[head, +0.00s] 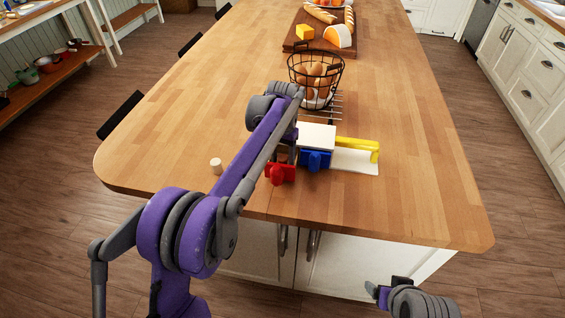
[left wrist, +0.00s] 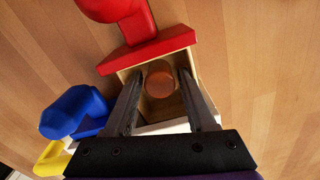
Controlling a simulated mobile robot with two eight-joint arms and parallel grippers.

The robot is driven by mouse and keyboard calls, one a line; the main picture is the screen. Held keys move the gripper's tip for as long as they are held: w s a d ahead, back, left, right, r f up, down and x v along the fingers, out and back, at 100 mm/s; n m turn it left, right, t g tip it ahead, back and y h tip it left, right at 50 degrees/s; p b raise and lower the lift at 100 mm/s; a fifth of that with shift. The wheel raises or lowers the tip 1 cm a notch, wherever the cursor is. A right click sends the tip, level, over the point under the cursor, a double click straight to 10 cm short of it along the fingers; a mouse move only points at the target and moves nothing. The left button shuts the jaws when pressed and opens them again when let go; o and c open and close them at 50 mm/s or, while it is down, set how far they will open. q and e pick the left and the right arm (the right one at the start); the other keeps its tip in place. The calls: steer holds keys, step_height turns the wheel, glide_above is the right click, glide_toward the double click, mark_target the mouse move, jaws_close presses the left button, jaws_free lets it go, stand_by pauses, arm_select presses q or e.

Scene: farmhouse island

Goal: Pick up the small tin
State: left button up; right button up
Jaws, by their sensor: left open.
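A small round copper-coloured tin (left wrist: 160,80) lies inside an open drawer with a red front (left wrist: 148,48) in the left wrist view. My left gripper (left wrist: 158,90) is open, with one finger on each side of the tin. I cannot tell whether the fingers touch it. In the head view the red drawer front with its knob (head: 280,174) shows beside a small white-topped chest (head: 316,137), while the tin is hidden behind my left arm and gripper. My right gripper (head: 385,292) is low at the bottom right, away from the island, its jaws unclear.
A blue knob (head: 315,160) and a yellow handle (head: 360,147) stick out beside the red drawer. A wire basket of eggs or rolls (head: 315,72) stands behind the chest. A small pale cylinder (head: 216,165) stands left. The countertop (head: 420,180) at right is clear.

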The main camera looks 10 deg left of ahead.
mark_target(283, 157)
arm_select(q)
steer(key=shift+f, duration=0.1)
steer(key=shift+c, duration=0.3)
jaws_close()
step_height(283, 157, up, 10)
steer(key=shift+r+p, duration=0.1)
steer(key=shift+p, duration=0.3)
